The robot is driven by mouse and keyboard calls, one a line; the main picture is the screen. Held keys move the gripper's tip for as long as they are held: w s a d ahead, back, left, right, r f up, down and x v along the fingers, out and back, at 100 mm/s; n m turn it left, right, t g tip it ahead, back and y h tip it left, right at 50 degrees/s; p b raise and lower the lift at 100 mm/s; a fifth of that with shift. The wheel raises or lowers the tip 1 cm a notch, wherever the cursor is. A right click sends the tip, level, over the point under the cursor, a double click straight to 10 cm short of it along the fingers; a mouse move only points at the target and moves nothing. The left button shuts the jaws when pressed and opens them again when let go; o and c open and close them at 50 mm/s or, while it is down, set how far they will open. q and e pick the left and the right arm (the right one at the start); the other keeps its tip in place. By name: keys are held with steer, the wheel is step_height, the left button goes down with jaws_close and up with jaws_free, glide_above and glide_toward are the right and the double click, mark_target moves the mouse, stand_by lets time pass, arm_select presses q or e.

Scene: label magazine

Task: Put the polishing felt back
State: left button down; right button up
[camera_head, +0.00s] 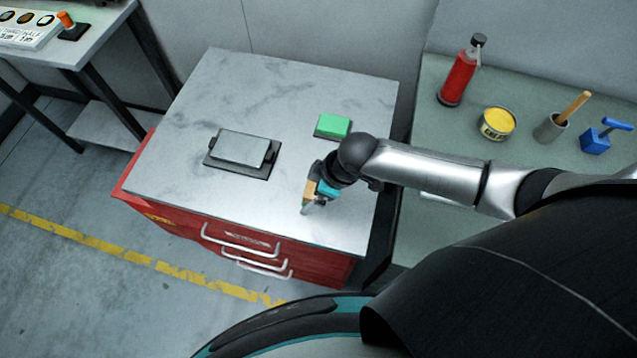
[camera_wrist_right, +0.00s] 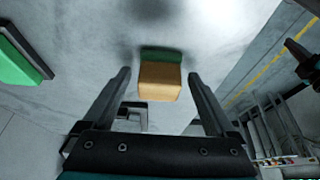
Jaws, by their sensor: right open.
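A tan block with a green layer, which looks like the polishing felt (camera_wrist_right: 160,80), lies ahead of my right gripper in the wrist view, centred between the fingertips. It also shows in the head view as a small tan patch (camera_head: 309,191), partly hidden by the gripper. My right gripper (camera_wrist_right: 160,85) is open, with a gap on both sides of the block. In the head view my right gripper (camera_head: 306,206) is low over the front right of the grey worktop (camera_head: 200,105). A green block (camera_head: 333,125) sits on a dark base behind it. My left gripper is not in view.
A grey block on a dark holder (camera_head: 240,149) stands at the middle left of the worktop. A side table at right holds a red bottle (camera_head: 458,78), yellow tin (camera_head: 497,122), grey cup (camera_head: 550,128) and blue tool (camera_head: 597,142). The worktop's back is clear.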

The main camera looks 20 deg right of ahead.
steer(key=p+v, duration=0.1)
steer(key=v, duration=1.1)
